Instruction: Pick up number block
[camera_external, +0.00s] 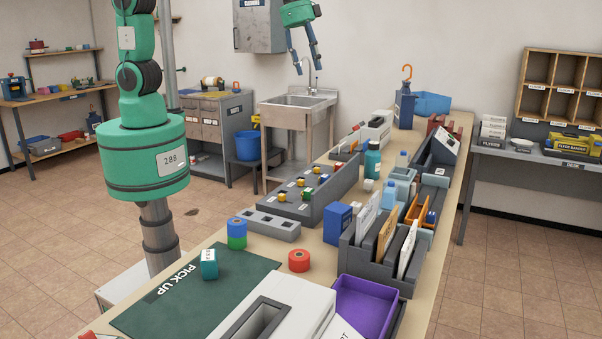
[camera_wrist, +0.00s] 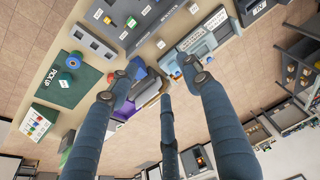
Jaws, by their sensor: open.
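A teal block (camera_external: 208,264) with a white label on its side stands on the dark green mat (camera_external: 190,299) marked PICK UP, at the front left of the long table. The label is too small to read, so I cannot tell whether it is the number block. The mat also shows at the left of the wrist view (camera_wrist: 70,93). My gripper (camera_external: 308,68) is high in the air near the sink, far behind and above the mat. Its dark blue fingers (camera_wrist: 156,72) are spread apart with nothing between them in the wrist view.
A blue and green cylinder stack (camera_external: 237,233) stands behind the block, and a red roll (camera_external: 299,261) to its right. A grey holed tray (camera_external: 268,225), a grey panel with coloured knobs (camera_external: 310,200), a file holder (camera_external: 352,258) and a purple bin (camera_external: 365,305) crowd the table.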

